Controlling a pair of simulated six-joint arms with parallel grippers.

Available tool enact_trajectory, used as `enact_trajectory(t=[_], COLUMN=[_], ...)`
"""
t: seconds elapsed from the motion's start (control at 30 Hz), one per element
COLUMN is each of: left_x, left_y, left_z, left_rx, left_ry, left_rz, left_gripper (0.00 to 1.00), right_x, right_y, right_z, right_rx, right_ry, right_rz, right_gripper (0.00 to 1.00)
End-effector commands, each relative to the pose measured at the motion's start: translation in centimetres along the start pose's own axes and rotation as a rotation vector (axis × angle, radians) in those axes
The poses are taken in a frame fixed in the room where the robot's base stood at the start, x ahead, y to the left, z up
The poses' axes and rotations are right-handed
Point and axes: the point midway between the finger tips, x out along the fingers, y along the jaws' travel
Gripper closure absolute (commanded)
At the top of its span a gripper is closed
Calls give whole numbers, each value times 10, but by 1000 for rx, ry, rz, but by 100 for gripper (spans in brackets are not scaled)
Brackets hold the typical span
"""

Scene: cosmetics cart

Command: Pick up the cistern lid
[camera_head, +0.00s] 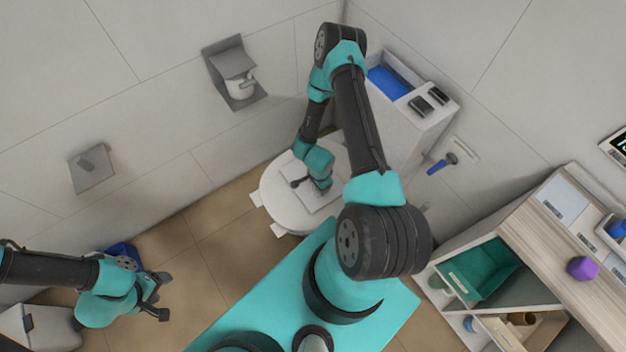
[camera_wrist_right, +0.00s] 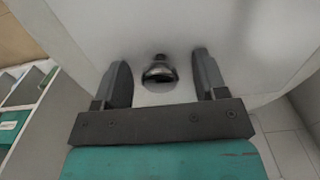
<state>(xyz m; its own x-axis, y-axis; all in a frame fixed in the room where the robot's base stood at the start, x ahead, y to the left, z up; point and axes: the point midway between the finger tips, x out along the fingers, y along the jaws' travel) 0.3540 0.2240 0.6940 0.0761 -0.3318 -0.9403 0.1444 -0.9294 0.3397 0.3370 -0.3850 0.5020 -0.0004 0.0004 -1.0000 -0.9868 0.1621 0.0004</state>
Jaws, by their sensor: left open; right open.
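A white square slab, which looks like the cistern lid (camera_head: 322,202), lies flat on the round white toilet (camera_head: 276,208). In the right wrist view the white slab (camera_wrist_right: 230,35) fills most of the picture and carries a round chrome button (camera_wrist_right: 159,70). My right gripper (camera_head: 311,183) is over the slab and open. In its wrist view the two fingers (camera_wrist_right: 160,80) stand on either side of the button, apart from it. Whether the fingertips touch the slab cannot be told. My left gripper (camera_head: 164,296) is open and empty at the lower left, far from the slab.
The white cistern (camera_head: 425,140) stands behind the toilet, its top open with blue inside and dark items on it. A blue container (camera_head: 122,252) is beside my left gripper. A shelf unit (camera_head: 545,225) with a purple object (camera_head: 582,268) is at right. Brown floor (camera_head: 200,260) is clear.

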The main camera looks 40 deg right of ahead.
Motion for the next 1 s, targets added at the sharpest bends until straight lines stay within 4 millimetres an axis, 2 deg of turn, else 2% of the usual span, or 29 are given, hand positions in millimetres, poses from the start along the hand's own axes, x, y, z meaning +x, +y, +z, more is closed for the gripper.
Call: enact_trajectory(t=[0.5,1.0], left_x=[0,0], left_y=[0,0], left_z=[0,0], left_rx=[0,0], left_ry=[0,0], left_rz=[0,0], left_gripper=[39,39], right_x=[2,1], right_y=[0,0], right_z=[0,0], right_rx=[0,0], right_ry=[0,0], right_rz=[-1,-1], right_gripper=[35,83])
